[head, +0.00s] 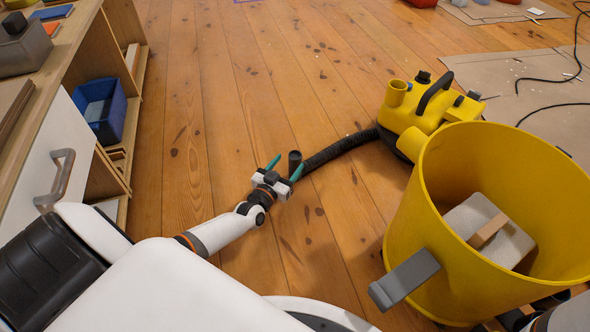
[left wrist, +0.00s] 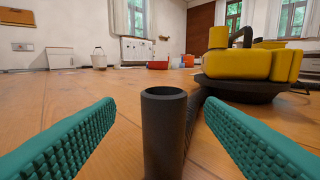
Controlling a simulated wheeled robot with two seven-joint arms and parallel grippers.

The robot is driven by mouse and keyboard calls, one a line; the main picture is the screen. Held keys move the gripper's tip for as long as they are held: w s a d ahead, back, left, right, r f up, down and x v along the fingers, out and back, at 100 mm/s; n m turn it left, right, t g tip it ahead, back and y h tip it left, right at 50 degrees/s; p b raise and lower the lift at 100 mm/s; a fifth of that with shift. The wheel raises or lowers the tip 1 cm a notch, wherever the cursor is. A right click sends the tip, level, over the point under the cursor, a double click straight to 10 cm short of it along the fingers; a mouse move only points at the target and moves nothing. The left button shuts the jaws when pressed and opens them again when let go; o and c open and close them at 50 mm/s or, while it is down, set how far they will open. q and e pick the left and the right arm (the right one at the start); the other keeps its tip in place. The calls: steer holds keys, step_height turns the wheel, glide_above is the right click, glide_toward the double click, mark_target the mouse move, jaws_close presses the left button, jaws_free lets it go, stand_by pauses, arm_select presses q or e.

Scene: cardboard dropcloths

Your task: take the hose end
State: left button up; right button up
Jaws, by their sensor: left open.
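The hose end (head: 295,161) is a dark upright tube at the near end of a black ribbed hose (head: 340,148). The hose runs along the wooden floor to a yellow vacuum (head: 428,113). My left gripper (head: 285,168) is open, its teal fingers close to the hose end. In the left wrist view the hose end (left wrist: 164,130) stands upright between the two teal fingers, with a gap on each side. The yellow vacuum (left wrist: 250,65) stands behind it to the right. My right gripper is not clearly visible.
A large yellow bucket (head: 440,225) holding a grey block stands at the right. A wooden cabinet with a white drawer (head: 50,150) and a blue bin (head: 100,109) is at the left. Cardboard (head: 520,85) and a black cable lie at the back right. Floor around the hose is clear.

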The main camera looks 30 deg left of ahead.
mark_target(292, 162)
arm_select(q)
steer(key=w+b, duration=0.3)
steer(key=shift+w+f, duration=0.3)
steer(key=shift+f, duration=0.1)
steer(key=shift+w+r+b, duration=0.15)
steer(key=shift+w+b, duration=0.2)
steer(key=shift+w, duration=0.15)
steer(key=shift+r, duration=0.1)
steer(key=shift+c, duration=0.5)
steer(key=c, duration=1)
steer(key=shift+o, duration=0.2)
